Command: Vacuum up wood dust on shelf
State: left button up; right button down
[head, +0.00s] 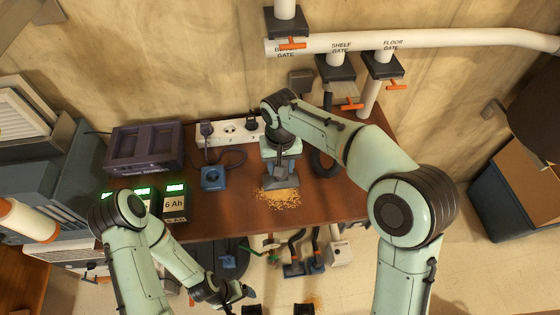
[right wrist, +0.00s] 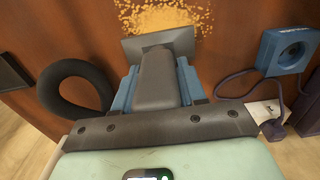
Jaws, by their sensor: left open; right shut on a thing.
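The wood dust (head: 279,199) is a tan patch of crumbs near the front edge of the brown wooden shelf (head: 325,205). It also shows at the top of the right wrist view (right wrist: 165,14). My right gripper (right wrist: 158,92) is shut on the grey vacuum nozzle (right wrist: 158,72), its blue fingers on either side. A black hose (head: 323,163) curls beside the nozzle. My left gripper (head: 238,293) is open and low, in front of the shelf, apart from the dust.
A white power strip (head: 229,131), blue socket (head: 213,178), dark charger (head: 145,149) and 6 Ah battery (head: 174,203) are on the shelf's left. White pipes with the shelf gate (head: 336,66) and floor gate (head: 384,65) run behind. A box (head: 520,190) stands right.

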jog(key=shift+s+d+b, duration=0.1)
jog(key=shift+s+b, duration=1)
jog(key=shift+s, duration=0.6)
jog(key=shift+s+d+b, duration=0.15)
jog(key=shift+s+b, duration=0.65)
jog(key=shift+s, duration=0.65)
pick_arm(q)
jog(key=f, duration=0.1)
jog(key=s+f, duration=0.1)
jog(key=f, duration=0.1)
jog(key=s+f, duration=0.1)
jog(key=shift+s+f, duration=0.1)
jog(key=shift+f, duration=0.2)
jog(key=shift+r, duration=0.1)
pick_arm(e)
jog(key=shift+r, duration=0.1)
pick_arm(q)
jog(key=r+p, duration=0.1)
jog(key=w+r+p, duration=0.2)
jog(key=r, duration=0.1)
jog(key=shift+w+r+p, duration=0.1)
jog(key=shift+p, duration=0.3)
pick_arm(e)
notch_tip(320, 180, up, 5)
